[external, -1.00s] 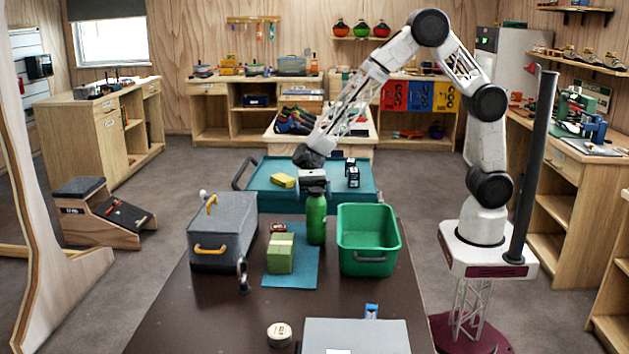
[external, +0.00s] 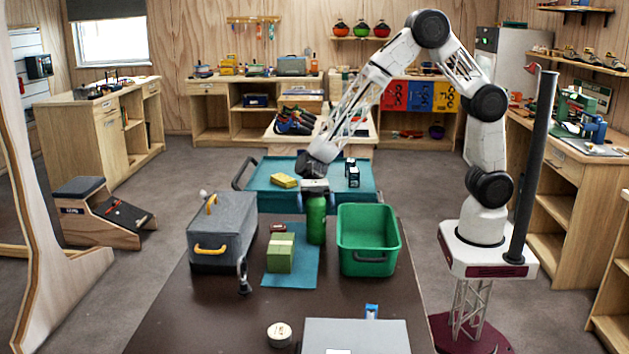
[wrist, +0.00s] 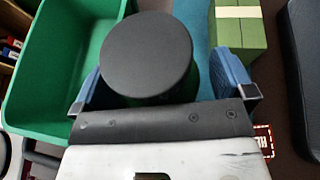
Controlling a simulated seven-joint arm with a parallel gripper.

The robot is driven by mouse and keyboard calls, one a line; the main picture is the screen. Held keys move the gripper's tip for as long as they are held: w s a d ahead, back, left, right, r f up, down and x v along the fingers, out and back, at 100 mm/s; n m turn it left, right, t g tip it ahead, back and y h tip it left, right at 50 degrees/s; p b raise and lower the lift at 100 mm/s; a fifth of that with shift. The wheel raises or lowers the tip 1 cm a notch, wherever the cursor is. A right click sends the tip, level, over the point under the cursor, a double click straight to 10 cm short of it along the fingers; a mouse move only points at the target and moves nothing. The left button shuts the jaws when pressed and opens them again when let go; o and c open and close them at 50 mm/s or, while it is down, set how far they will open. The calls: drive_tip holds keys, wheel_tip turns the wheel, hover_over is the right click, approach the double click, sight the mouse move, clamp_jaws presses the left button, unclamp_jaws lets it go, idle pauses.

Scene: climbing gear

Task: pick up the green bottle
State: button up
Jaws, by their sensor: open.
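The green bottle (external: 316,222) stands upright on the dark table between the green block and the green bin. My gripper (external: 314,190) is directly above and around its top, pointing down. In the wrist view the bottle's round dark cap (wrist: 147,54) fills the space between my blue fingertips (wrist: 163,88), one on each side. The fingers are open, with the right one apart from the cap. Whether the left one touches the bottle is unclear. Most of the bottle's body is hidden below the cap in the wrist view.
A green bin (external: 368,264) stands close right of the bottle. A green block (external: 281,253) sits on a blue mat (external: 303,273) at the left, with a grey toolbox (external: 222,232) beyond it. A teal cart (external: 262,196) stands behind the table.

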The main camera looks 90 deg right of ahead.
drive_tip(key=c, duration=1.2)
drive_tip(key=shift+o, duration=0.2)
drive_tip(key=shift+r, duration=0.1)
drive_tip(key=shift+r, duration=4.9)
